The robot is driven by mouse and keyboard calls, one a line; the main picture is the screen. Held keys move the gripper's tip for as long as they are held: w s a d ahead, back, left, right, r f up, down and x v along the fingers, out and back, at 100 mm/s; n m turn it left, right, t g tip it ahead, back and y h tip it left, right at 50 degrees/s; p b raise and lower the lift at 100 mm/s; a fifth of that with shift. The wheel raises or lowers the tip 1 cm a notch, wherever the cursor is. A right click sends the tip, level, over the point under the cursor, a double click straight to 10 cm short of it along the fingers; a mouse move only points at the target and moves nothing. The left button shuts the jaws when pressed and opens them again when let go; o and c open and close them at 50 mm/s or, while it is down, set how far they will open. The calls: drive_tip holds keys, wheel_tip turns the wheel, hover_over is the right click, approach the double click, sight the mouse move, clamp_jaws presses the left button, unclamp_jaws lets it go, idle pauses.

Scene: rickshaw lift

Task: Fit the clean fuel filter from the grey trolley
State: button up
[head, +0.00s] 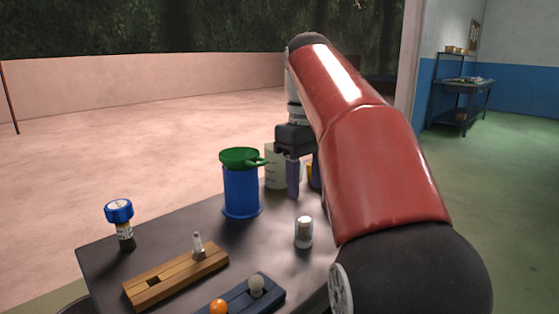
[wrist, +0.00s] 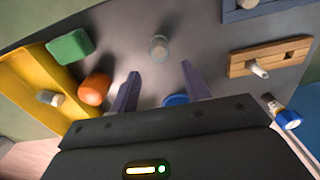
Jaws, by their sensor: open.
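A small pale cylinder with a grey top (head: 304,232) stands upright on the dark grey tabletop (head: 155,255); I cannot tell if it is the clean fuel filter. It also shows in the wrist view (wrist: 158,48), just beyond my fingertips. My gripper (head: 292,196) points down over the far part of the tabletop, right of a blue container. In the wrist view my gripper (wrist: 160,70) has its fingers spread, with nothing held between them. My red arm hides the tabletop's right side in the head view.
The blue container (head: 241,192) carries a green funnel (head: 241,157), with a white jug (head: 275,166) behind. A wooden block (head: 175,275), a navy block (head: 245,300) and a blue-capped vial (head: 121,222) are nearer.

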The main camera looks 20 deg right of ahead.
sight(304, 218)
drive_tip(key=shift+w+d, duration=0.1)
drive_tip(key=shift+w, duration=0.15)
wheel_tip(304, 218, down, 10)
drive_tip(key=b, duration=0.7)
drive_tip(key=shift+s, duration=0.15)
drive_tip(key=shift+r, duration=0.1)
drive_tip(key=c, duration=0.8)
drive_tip(key=shift+r+p, duration=3.5)
